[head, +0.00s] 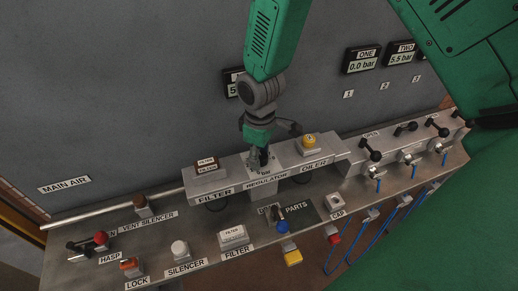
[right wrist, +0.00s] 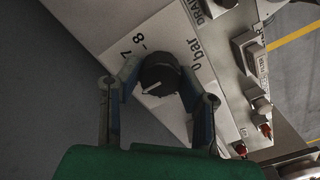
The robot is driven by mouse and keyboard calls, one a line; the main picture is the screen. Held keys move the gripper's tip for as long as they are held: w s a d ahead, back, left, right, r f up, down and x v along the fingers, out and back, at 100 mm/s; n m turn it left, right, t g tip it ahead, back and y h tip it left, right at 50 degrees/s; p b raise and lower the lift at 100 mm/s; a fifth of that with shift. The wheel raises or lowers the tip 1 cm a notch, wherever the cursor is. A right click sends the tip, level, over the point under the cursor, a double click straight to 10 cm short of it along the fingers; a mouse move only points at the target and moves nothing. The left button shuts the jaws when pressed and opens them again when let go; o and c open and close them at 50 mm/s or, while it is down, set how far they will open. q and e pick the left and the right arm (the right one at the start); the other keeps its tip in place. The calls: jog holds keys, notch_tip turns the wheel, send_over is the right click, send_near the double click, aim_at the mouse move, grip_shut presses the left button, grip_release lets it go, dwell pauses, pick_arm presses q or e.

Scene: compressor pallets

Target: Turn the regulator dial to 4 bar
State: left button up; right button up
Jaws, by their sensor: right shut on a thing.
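The regulator dial (right wrist: 158,76) is a round black knob with a short white line on its face. It sits on a pale plate (right wrist: 181,39) on which 7, 8 and "0 bar" can be read; other marks are hidden. The white line slants to the lower left in the right wrist view. My right gripper (right wrist: 158,84) is shut on the dial, one finger on each side. In the head view the right gripper (head: 261,158) points down at the regulator block (head: 266,184) and hides most of the dial. My left gripper is not in view.
The filter block (head: 207,187) stands left of the regulator and the oiler block (head: 318,150) right of it. Black-handled valves (head: 371,152) line the right. Gauge ONE (head: 361,60) reads 0.0 bar, TWO (head: 402,53) 5.5 bar. A third, left display (head: 231,84) is partly hidden.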

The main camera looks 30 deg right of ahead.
jog(key=n+p, duration=0.1)
jog(key=n, duration=0.2)
jog(key=shift+r+p, duration=0.15)
jog(key=shift+p, duration=0.25)
jog(key=shift+w+n+p, duration=0.1)
jog(key=shift+n+p, duration=0.4)
jog(key=shift+n, duration=0.9)
jog(key=o, duration=1.1)
jog(key=shift+o, duration=0.2)
notch_tip(320, 180, up, 12)
